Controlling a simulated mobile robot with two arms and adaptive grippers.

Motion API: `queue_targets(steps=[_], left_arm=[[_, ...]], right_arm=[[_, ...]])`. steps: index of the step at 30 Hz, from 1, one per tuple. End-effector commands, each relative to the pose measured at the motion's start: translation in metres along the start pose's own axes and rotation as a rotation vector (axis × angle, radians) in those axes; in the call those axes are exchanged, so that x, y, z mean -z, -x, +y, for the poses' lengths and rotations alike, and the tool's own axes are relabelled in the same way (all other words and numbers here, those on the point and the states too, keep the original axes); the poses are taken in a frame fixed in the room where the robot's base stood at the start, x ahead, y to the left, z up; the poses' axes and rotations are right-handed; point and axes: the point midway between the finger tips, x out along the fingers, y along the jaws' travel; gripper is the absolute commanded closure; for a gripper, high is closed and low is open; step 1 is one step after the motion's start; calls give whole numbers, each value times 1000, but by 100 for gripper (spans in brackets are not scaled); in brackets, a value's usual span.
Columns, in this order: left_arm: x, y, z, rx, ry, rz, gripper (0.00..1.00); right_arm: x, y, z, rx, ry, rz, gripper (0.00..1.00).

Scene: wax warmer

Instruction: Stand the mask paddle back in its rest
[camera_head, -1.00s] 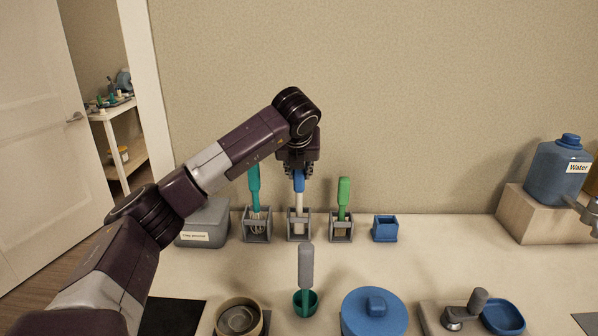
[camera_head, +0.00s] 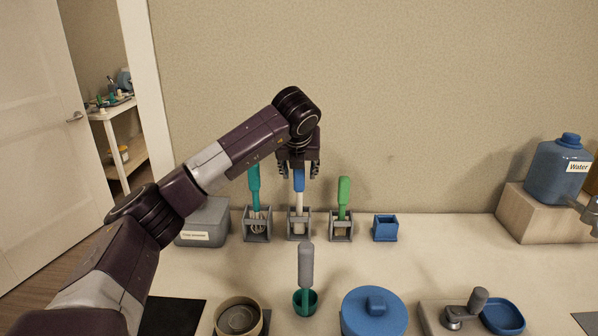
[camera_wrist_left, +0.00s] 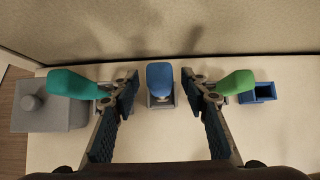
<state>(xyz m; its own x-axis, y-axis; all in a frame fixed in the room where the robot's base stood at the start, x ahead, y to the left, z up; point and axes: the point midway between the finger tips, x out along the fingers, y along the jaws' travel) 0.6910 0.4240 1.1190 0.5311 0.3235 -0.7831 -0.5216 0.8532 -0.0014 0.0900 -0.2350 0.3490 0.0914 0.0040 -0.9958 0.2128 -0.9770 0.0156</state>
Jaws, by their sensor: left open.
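The mask paddle, by its place between my fingers a blue-handled tool with a pale shaft (camera_head: 299,184), stands upright in the middle grey rest (camera_head: 292,236). Its blue handle top shows in the left wrist view (camera_wrist_left: 160,77). My left gripper (camera_head: 299,171) is open above and around the handle, one finger on each side. In the wrist view, gaps show between the handle and both fingers. The paddle's lower end is partly hidden by the rest's frame. My right gripper is not in view.
A teal-handled whisk (camera_head: 254,185) and a green-handled tool (camera_head: 344,190) stand in rests close on either side. An empty blue holder (camera_head: 385,231) is at right. In front are a green cup (camera_head: 300,308) with a grey-handled tool and a blue lidded pot (camera_head: 372,318).

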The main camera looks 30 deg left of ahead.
Motion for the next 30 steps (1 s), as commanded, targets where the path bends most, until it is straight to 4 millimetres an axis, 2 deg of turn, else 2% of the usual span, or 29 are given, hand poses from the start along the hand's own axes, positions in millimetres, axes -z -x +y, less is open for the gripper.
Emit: queue_targets(steps=[30], left_arm=[[-1, 39, 0, 1, 0, -1, 59]], right_arm=[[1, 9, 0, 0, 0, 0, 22]])
